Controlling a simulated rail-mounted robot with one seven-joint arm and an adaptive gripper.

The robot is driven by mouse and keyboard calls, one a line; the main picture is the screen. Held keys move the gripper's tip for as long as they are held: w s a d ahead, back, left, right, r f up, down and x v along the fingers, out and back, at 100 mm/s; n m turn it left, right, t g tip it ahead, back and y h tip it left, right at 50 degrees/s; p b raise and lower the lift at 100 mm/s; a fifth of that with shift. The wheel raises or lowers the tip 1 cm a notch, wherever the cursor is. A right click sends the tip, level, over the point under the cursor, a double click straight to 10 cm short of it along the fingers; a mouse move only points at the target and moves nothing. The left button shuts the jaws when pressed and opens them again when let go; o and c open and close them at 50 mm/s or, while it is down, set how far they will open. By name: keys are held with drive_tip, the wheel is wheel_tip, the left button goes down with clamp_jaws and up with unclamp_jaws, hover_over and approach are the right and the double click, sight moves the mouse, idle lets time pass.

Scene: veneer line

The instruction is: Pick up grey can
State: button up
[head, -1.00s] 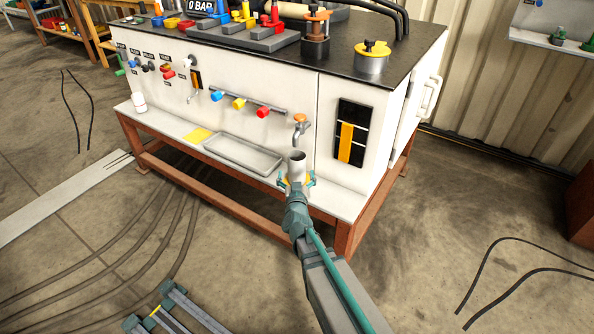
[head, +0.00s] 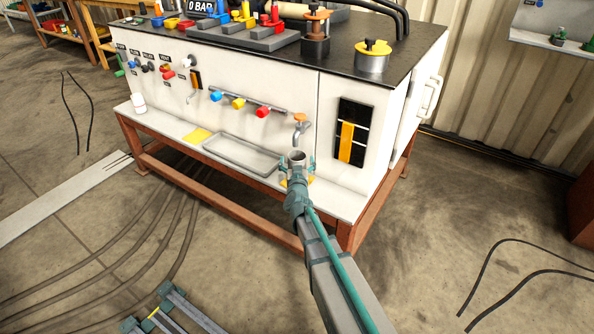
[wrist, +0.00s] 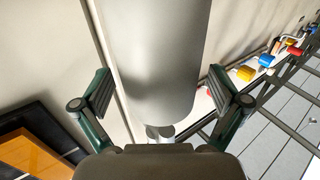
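In the wrist view the can (wrist: 158,55) fills the upper middle, between the two fingers. My gripper (head: 297,165) is at the can's near side with one finger to each side of it, near its upper part. In the wrist view my gripper (wrist: 158,92) is open, and gaps show between the finger pads and the can. My arm hides part of the can's lower front.
The tap (head: 301,130) is just behind and above the can. A black panel (head: 351,132) is on the cabinet face at right.

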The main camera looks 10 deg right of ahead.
sight(297, 157)
drive_tip(key=c, duration=1.5)
drive_tip(key=shift+r, duration=0.1)
drive_tip(key=shift+r+p, duration=0.3)
drive_tip(key=shift+r, duration=0.2)
drive_tip(key=r, duration=0.1)
drive_tip(key=r+p, duration=0.1)
drive_tip(key=shift+s+a+r, duration=0.1)
drive_tip(key=shift+s+r, duration=0.25)
drive_tip(key=shift+s, duration=0.05)
drive_tip(key=s+a+p, duration=0.3)
drive_tip(key=s+p, duration=0.5)
drive_tip(key=s, duration=0.8)
drive_tip(key=shift+s, duration=0.4)
